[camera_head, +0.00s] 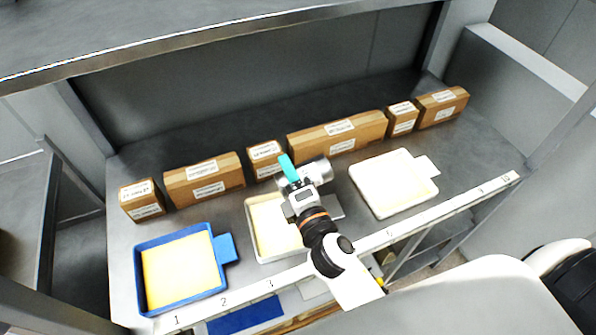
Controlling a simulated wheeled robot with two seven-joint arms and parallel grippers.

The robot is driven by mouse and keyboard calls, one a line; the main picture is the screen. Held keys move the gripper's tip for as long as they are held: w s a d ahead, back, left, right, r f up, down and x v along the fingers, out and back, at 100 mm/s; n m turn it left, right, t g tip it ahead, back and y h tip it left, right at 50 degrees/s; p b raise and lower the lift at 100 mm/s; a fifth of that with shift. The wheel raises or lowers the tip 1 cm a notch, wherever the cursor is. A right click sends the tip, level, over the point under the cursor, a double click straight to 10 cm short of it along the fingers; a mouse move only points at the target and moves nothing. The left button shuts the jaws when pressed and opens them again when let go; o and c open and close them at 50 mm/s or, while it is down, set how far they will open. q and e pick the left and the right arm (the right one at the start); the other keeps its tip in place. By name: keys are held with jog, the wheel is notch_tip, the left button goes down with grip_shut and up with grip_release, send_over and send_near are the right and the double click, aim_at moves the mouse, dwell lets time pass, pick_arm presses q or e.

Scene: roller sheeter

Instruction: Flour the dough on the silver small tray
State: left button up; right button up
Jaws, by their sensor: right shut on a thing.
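My right gripper (295,180) reaches in from the lower right and is shut on a utensil with a teal part (288,167) and a silver round body (318,171). The utensil is above the back right part of the middle tray (251,244). This tray is pale-rimmed, with a grey tab at its right, and looks like the silver small tray. It holds a pale yellow dough sheet (272,225), partly hidden by my right arm. No flour can be made out on the visible dough. My left gripper is not in view.
A blue tray (141,290) with yellow dough stands at the left. A white tray (433,188) with a pale sheet stands at the right. Several labelled cardboard boxes (335,137) line the back. A numbered strip (400,231) runs along the front edge.

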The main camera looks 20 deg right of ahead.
aim_at(308, 169)
jog(key=shift+d, duration=0.1)
jog(key=shift+d+p, duration=0.55)
jog(key=shift+d, duration=1.75)
jog(key=shift+a+b, duration=0.4)
jog(key=shift+a, duration=2)
jog(key=shift+d, duration=0.2)
jog(key=shift+d, duration=0.2)
jog(key=d+p, duration=0.1)
jog(key=d, duration=0.2)
jog(key=shift+d, duration=0.5)
jog(key=shift+w, duration=0.1)
